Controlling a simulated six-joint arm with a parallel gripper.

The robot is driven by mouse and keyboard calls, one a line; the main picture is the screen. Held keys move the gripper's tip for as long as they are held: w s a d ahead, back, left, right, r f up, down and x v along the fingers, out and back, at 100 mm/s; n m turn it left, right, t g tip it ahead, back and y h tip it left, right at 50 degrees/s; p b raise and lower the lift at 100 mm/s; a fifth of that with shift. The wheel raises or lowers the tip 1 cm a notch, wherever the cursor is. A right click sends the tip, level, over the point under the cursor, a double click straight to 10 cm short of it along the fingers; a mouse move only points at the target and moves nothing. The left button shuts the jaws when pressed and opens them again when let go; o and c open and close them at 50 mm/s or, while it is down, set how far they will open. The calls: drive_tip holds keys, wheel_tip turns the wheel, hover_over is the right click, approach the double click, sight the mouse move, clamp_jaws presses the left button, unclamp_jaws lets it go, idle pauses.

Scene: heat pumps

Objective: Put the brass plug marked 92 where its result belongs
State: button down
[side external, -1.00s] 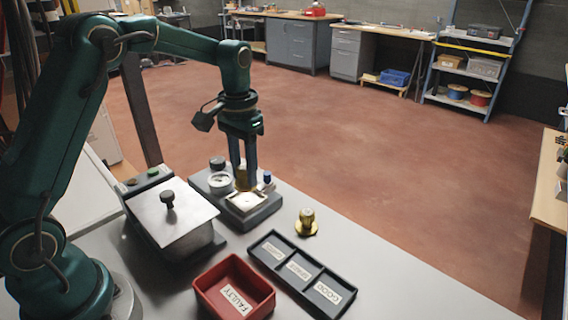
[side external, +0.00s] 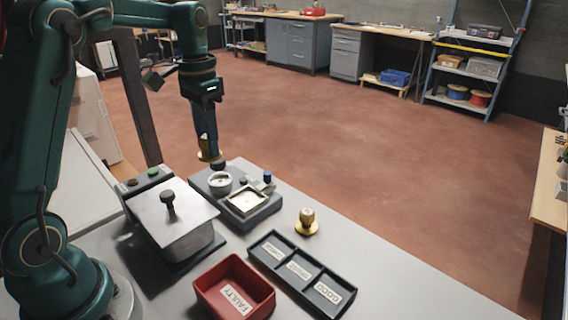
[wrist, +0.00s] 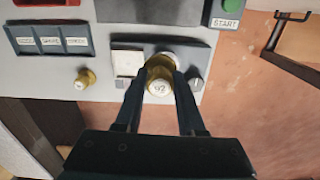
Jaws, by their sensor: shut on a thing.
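My gripper (side external: 204,152) is shut on a brass plug (wrist: 160,87) whose top reads 92 in the wrist view. In the side view the plug (side external: 208,154) hangs upright in the air over the back left of a grey test base (side external: 262,214). A red bin (side external: 205,297) is labelled FAULTY. A dark three-compartment tray (side external: 262,237) has a GOOD label at its near end; its other labels are too small to read. All compartments look empty.
A second brass plug (side external: 307,222) stands on the grey bench (side external: 390,280), right of the test base. A box with a flat metal lid and black knob (side external: 168,203) stands left of the base. Behind it is a panel with a green START button (wrist: 227,6).

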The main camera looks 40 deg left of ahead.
drive_tip(key=d+f+m, duration=0.2)
drive_tip(key=d+m, duration=0.1)
drive_tip(key=d, duration=0.5)
drive_tip(key=d+f+m, duration=0.2)
drive_tip(key=d, duration=0.6)
drive_tip(key=d+f+m, duration=0.2)
drive_tip(key=d+m, duration=0.1)
drive_tip(key=d, duration=0.5)
drive_tip(key=shift+s+d+f+m, duration=0.2)
drive_tip(key=shift+s+m, duration=0.1)
drive_tip(key=shift+s, duration=0.1)
drive_tip(key=shift+f, duration=1.7)
drive_tip(key=shift+f, duration=1.15)
drive_tip(key=shift+c, duration=2.1)
unclamp_jaws()
drive_tip(key=shift+r, duration=2.55)
